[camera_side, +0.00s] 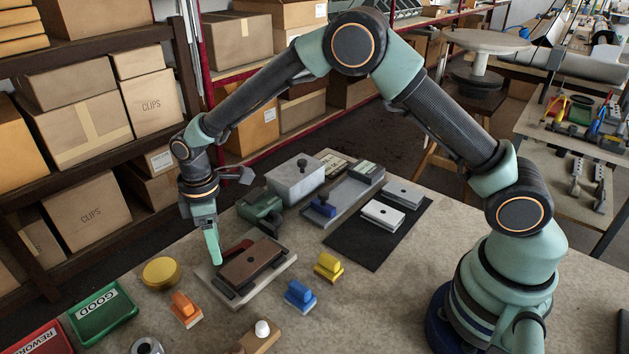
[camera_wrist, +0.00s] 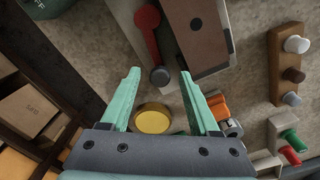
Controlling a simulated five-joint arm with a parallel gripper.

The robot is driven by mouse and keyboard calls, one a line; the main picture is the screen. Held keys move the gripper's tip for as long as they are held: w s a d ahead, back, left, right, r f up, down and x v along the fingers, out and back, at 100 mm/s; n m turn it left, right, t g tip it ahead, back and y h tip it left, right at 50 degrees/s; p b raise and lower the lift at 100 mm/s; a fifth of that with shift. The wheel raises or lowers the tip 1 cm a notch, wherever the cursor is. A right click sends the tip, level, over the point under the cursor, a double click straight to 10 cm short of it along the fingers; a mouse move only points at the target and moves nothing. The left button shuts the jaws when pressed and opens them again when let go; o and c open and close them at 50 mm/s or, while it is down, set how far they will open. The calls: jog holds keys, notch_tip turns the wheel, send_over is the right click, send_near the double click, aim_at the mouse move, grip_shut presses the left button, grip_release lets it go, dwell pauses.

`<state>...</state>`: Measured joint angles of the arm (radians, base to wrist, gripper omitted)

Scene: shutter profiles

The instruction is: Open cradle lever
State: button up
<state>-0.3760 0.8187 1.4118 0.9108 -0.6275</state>
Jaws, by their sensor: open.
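The cradle (camera_side: 228,298) is a pale plate bearing a dark brown block (camera_side: 252,262), which also shows in the wrist view (camera_wrist: 203,30). The red lever (camera_wrist: 149,35) lies along the block's side and ends in a dark round knob (camera_wrist: 160,76). In the side view the lever (camera_side: 236,248) shows as a short red strip, partly hidden by the block. My gripper (camera_side: 214,262) points down beside the cradle's far left edge. In the wrist view my gripper (camera_wrist: 162,88) is open and empty, with the knob between and just beyond the fingertips. Contact cannot be told.
A yellow round disc (camera_side: 161,273) lies left of the cradle. Orange (camera_side: 186,307), blue (camera_side: 299,295) and yellow (camera_side: 328,266) handled pieces stand around it. A green machine (camera_side: 262,207) and a grey box (camera_side: 295,180) stand behind. GOOD (camera_side: 102,313) and REWORK (camera_side: 42,341) bins sit at front left.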

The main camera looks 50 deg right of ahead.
grip_shut()
jog(key=shift+r, duration=0.1)
dwell(1.2)
